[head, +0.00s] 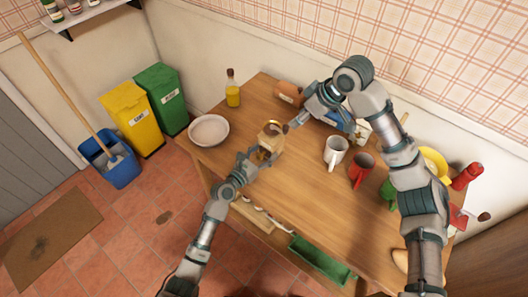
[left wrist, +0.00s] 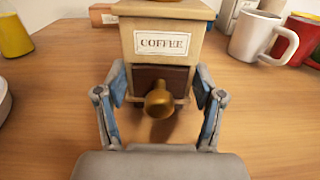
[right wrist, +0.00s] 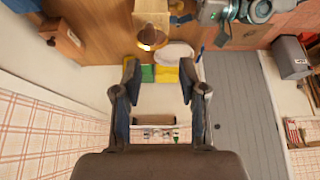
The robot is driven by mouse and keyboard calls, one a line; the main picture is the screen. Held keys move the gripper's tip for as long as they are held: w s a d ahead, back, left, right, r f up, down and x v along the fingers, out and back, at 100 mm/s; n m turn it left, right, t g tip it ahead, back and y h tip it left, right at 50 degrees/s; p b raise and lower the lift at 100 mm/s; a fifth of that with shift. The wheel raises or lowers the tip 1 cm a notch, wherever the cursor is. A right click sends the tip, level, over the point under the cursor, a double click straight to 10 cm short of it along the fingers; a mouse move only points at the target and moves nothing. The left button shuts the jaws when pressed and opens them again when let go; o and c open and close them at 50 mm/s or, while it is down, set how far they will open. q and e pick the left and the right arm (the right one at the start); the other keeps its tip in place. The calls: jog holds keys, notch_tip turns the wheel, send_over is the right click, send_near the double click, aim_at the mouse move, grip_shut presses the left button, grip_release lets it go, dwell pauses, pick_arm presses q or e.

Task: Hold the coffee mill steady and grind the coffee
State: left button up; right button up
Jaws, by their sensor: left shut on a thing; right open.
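The wooden coffee mill (head: 266,141) stands upright on the table, its COFFEE label and brass drawer knob (left wrist: 160,100) facing my left wrist camera. My left gripper (left wrist: 160,86) is shut on the mill's lower body, one finger on each side. In the head view the left gripper (head: 257,160) reaches it from the front. My right gripper (head: 295,122) is open and empty beside the mill's top, to its right.
A white bowl (head: 209,130) and an oil bottle (head: 232,92) stand left of the mill. A brown canister (head: 289,92) is behind it. A white mug (head: 335,151) and a red mug (head: 362,168) stand to the right. The table front is mostly clear.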

aim_at(285, 130)
pick_arm(q)
jog(key=shift+d, duration=1.25)
pick_arm(e)
jog(key=shift+d+f, duration=0.15)
jog(key=shift+d, duration=1.3)
pick_arm(q)
jog(key=shift+a, duration=0.45)
pick_arm(e)
jog(key=shift+o, duration=1)
jog(key=shift+a, duration=0.55)
pick_arm(q)
jog(key=shift+a, duration=0.6)
jog(key=shift+d, duration=0.7)
jog(key=shift+a, duration=0.4)
jog(key=shift+d, duration=0.15)
pick_arm(e)
jog(key=w+a+f+m+h, duration=0.2)
jog(key=w+f+m+h, duration=0.2)
jog(key=f+m, duration=0.4)
jog(key=shift+w+a+m, duration=0.15)
jog(key=shift+a+m, duration=0.2)
jog(key=shift+m, duration=0.45)
